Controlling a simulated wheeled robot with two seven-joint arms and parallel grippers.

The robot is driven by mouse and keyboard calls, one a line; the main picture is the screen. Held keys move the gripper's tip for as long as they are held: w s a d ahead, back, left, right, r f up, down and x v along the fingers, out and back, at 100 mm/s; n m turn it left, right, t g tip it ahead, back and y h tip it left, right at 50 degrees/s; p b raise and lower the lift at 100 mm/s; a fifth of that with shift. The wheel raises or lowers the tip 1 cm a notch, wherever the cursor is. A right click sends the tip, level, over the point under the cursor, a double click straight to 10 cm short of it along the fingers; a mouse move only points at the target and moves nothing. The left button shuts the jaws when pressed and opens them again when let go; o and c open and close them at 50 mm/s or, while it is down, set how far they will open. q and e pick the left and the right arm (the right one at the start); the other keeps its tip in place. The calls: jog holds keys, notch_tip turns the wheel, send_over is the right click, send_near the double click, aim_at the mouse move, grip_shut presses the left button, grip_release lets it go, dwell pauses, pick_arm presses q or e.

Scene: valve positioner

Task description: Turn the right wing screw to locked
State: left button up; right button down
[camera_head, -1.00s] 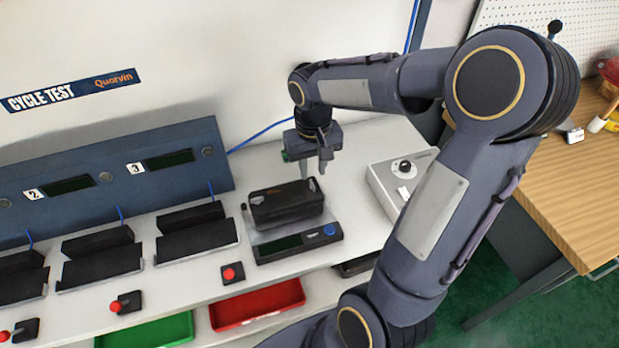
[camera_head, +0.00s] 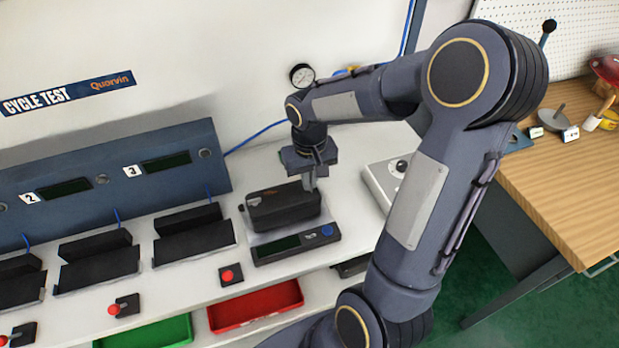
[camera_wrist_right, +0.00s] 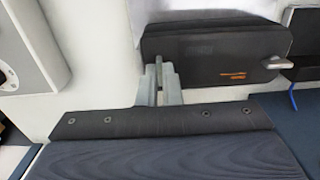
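The black positioner (camera_head: 284,208) sits on the white bench behind a small display unit. It also shows in the right wrist view (camera_wrist_right: 215,50), with orange print on its side. The left wing screw (camera_head: 241,208) stands at its left end; in the wrist view this screw (camera_wrist_right: 274,62) appears at the right, its wing lying sideways. My right gripper (camera_head: 309,184) is at the positioner's right end, pointing down. In the wrist view its fingers (camera_wrist_right: 159,85) are close together on either side of the right wing screw (camera_wrist_right: 158,68), seen end-on. The head view hides this screw behind the fingers. My left gripper is not in view.
The display unit (camera_head: 296,244) with a blue button lies in front of the positioner. A grey box with a knob (camera_head: 384,180) stands to the right, partly behind my arm. Empty black cradles (camera_head: 195,240) are at the left. Red tray (camera_head: 256,306) and green tray (camera_head: 150,333) sit below.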

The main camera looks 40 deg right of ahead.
jog(key=shift+m, duration=0.4)
jog(key=m+b, duration=0.1)
jog(key=m, duration=0.1)
jog(key=shift+m, duration=0.4)
jog(key=m+b, duration=0.1)
jog(key=m, duration=0.3)
jog(key=shift+m, duration=0.3)
jog(key=m, duration=0.4)
jog(key=shift+m, duration=0.3)
jog(key=m, duration=0.4)
jog(key=shift+r+m, duration=0.1)
jog(key=shift+m, duration=0.6)
jog(key=c, duration=1.6)
grip_release()
